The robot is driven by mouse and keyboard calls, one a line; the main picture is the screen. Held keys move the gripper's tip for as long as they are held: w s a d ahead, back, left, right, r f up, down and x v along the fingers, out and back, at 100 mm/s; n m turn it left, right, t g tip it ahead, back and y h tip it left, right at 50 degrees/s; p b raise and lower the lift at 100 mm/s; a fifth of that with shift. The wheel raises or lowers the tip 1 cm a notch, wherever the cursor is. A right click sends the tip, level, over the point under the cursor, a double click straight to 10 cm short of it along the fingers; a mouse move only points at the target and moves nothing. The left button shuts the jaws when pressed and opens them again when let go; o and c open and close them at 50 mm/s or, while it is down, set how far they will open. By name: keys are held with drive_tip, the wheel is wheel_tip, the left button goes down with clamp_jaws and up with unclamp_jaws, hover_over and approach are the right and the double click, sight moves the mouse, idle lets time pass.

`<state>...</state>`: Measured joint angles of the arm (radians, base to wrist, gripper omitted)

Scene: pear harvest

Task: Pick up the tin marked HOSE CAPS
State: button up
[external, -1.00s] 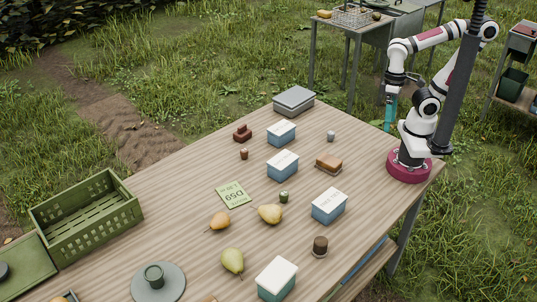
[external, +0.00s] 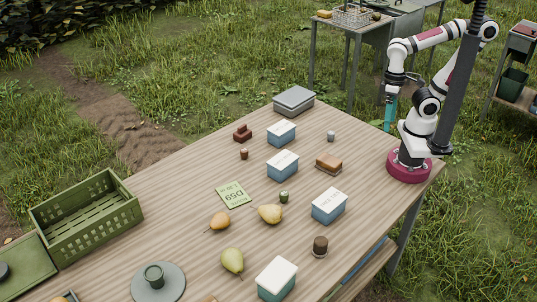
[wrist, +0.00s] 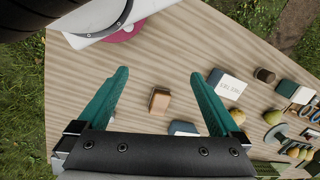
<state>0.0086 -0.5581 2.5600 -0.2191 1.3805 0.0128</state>
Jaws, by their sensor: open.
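Several tins with white lids stand on the wooden table. Three have blue sides: a far tin (external: 281,133), a middle tin (external: 282,165) and a right-hand tin (external: 329,206). A front tin (external: 277,280) has greenish sides. Lettering shows on some lids but is too small to read surely, so I cannot tell which is HOSE CAPS. The wrist view shows a lettered tin (wrist: 227,85) right of the fingers and part of another blue tin (wrist: 184,128) lower down. My gripper (external: 389,112) is open and empty, raised by the table's right edge; its teal fingers (wrist: 159,74) are spread.
A brown block (external: 329,163) lies near the middle tin. Pears (external: 270,213), a green cup on a grey plate (external: 172,287), a dark brown pot (external: 320,246) and a card (external: 234,194) lie nearer. A green crate (external: 84,218) is left; a grey box (external: 294,101) is at the back.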

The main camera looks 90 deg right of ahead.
drive_tip(key=w+d+f+n+t+h, duration=0.2)
drive_tip(key=w+d+n+t+h, duration=0.1)
drive_tip(key=w+d, duration=0.8)
drive_tip(key=w+d+f+n+t+h, duration=0.2)
drive_tip(key=w+d+t, duration=0.2)
drive_tip(key=w+d, duration=0.7)
drive_tip(key=n+t+y, duration=0.2)
drive_tip(key=n+y, duration=0.8)
drive_tip(key=y, duration=0.3)
approach(283, 164)
drive_tip(key=s+d, duration=0.1)
drive_tip(key=d, duration=0.1)
drive_tip(key=s+d, duration=0.1)
drive_tip(key=d, duration=0.1)
drive_tip(key=s+d+f, duration=0.1)
drive_tip(key=d, duration=0.1)
drive_tip(key=shift+s+d, duration=0.15)
drive_tip(key=shift+d, duration=0.05)
drive_tip(key=x, duration=1.5)
drive_tip(key=shift+a+r, duration=0.15)
drive_tip(key=c, duration=1.4)
drive_tip(key=shift+r, duration=0.1)
